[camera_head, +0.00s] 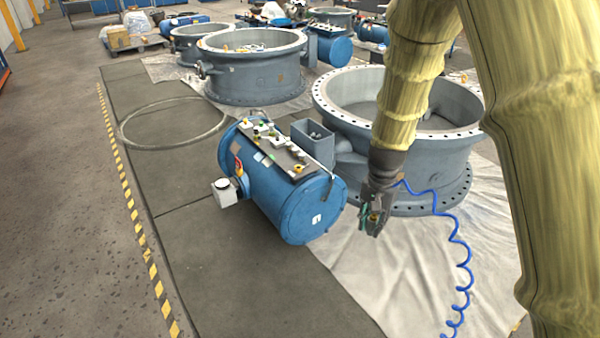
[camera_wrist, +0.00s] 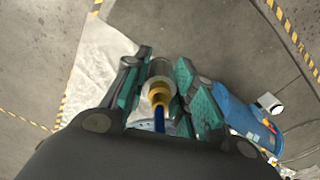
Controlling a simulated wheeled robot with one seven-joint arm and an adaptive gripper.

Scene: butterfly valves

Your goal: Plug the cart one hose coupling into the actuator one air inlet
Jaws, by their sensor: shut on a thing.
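My gripper (camera_head: 374,216) is shut on the hose coupling (camera_wrist: 160,88), a grey metal sleeve with a brass part behind it. In the wrist view the coupling sits between the teal finger pads. A coiled blue hose (camera_head: 463,262) hangs from my gripper down to the lower right. The blue cylindrical actuator (camera_head: 292,205) lies on the floor to the left of my gripper, apart from it. It also shows at the right of the wrist view (camera_wrist: 235,112). Brass and green fittings sit on its top plate (camera_head: 268,146); I cannot tell which one is the air inlet.
A large grey flanged valve body (camera_head: 335,110) stands behind my gripper and the actuator. Another valve body (camera_head: 252,75) stands farther back. A white box with a round top (camera_head: 225,192) juts from the actuator's left side. Dark floor mats (camera_head: 235,275) at the front are clear.

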